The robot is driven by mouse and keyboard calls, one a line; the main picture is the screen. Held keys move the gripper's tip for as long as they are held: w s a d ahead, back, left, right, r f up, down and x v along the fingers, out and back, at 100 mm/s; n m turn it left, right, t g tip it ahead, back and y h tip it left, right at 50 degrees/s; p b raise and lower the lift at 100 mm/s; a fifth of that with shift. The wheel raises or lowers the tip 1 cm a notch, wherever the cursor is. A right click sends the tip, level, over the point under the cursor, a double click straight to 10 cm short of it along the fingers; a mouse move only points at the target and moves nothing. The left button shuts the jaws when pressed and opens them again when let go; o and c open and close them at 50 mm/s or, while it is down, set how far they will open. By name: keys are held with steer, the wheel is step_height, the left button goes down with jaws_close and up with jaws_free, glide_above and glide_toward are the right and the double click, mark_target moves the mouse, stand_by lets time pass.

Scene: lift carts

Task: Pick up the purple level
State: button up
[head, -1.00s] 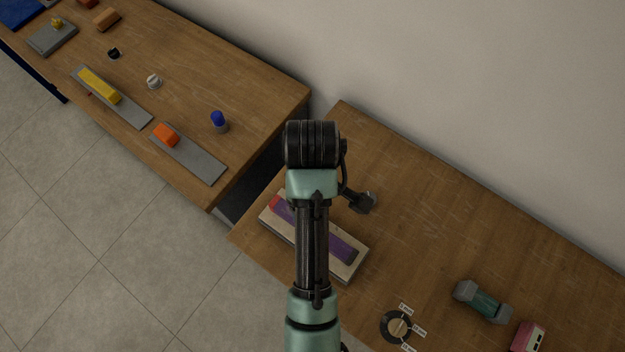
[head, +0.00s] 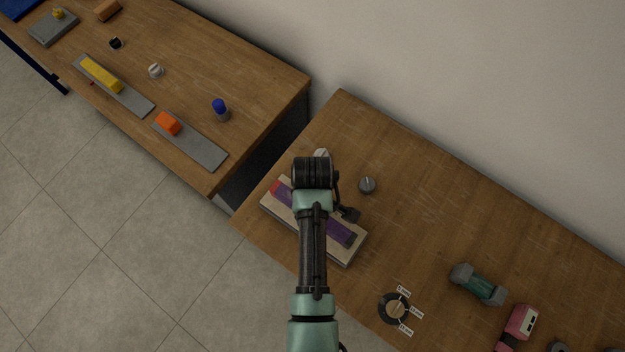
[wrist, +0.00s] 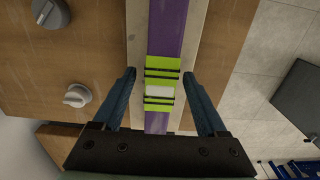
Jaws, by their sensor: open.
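The purple level (head: 340,231) lies on a pale board (head: 349,260) on the nearer wooden table, partly hidden by my arm in the head view. A red end shows at its left. In the wrist view the level (wrist: 172,30) runs up the picture, with green bands around a white middle section. My gripper (wrist: 160,74) is open and empty, one finger on each side of the level. I cannot tell whether the fingertips are above the board or down at its height. The head view does not show the fingers clearly.
Two grey knob-like pieces (head: 367,185) (head: 321,154) are near the board. A round dark gauge (head: 394,309), a green and grey tool (head: 478,285) and a pink device (head: 519,325) lie to the right. Another table (head: 262,85) stands at the left across a gap.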

steer(key=shift+f, duration=0.25)
jaws_close()
stand_by(0.3)
